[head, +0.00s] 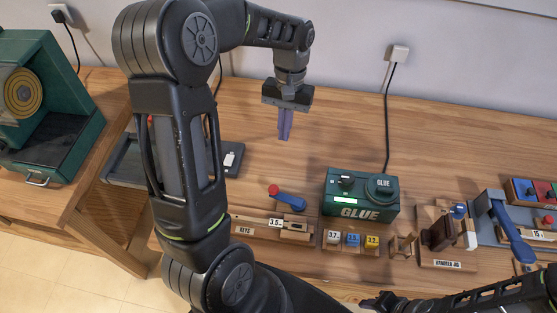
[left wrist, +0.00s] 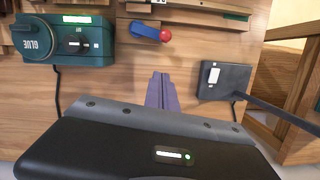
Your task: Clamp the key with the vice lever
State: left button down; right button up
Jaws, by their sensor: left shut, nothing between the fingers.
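The vice lever (head: 290,200) is a blue bar with a red ball (head: 273,190) at its left end. It lies behind a wooden fixture (head: 270,229) marked "KEYS" and 3.5. In the left wrist view the lever (left wrist: 145,31) is at the top with its red ball at its right end. A light wooden piece (head: 295,226) on the fixture may be the key; I cannot tell if it is clamped. My left gripper (head: 284,137) is shut and empty, its purple fingers pointing down above the bench, behind the lever and apart from it. My right gripper (head: 378,302) is at the bottom edge; its fingers are unclear.
A green glue box (head: 345,206) stands right of the lever, with numbered blocks (head: 352,239) in front. A hammer jig (head: 447,262) and a blue-handled device (head: 510,235) are further right. A dark box with a white switch (left wrist: 224,81) is on the lever's other side. Bench behind the lever is clear.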

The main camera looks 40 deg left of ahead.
aim_at(273, 187)
pick_arm(q)
jog(key=shift+s+d+f+b, duration=0.35)
jog(key=shift+s+f+b, duration=0.7)
jog(key=shift+f, duration=0.8)
jog(key=shift+s+d+f+b, duration=0.35)
jog(key=shift+s+f+b, duration=0.45)
jog(key=shift+f+b, duration=0.85)
jog(key=shift+s+d+f+b, duration=0.35)
jog(key=shift+s+f+b, duration=0.6)
jog(key=shift+f, duration=1.15)
jog(key=shift+s+d+f+n, duration=0.15)
jog(key=shift+s+n, duration=0.45)
jog(key=shift+s, duration=0.15)
jog(key=shift+s+n, duration=0.3)
jog(key=shift+d+f, duration=0.1)
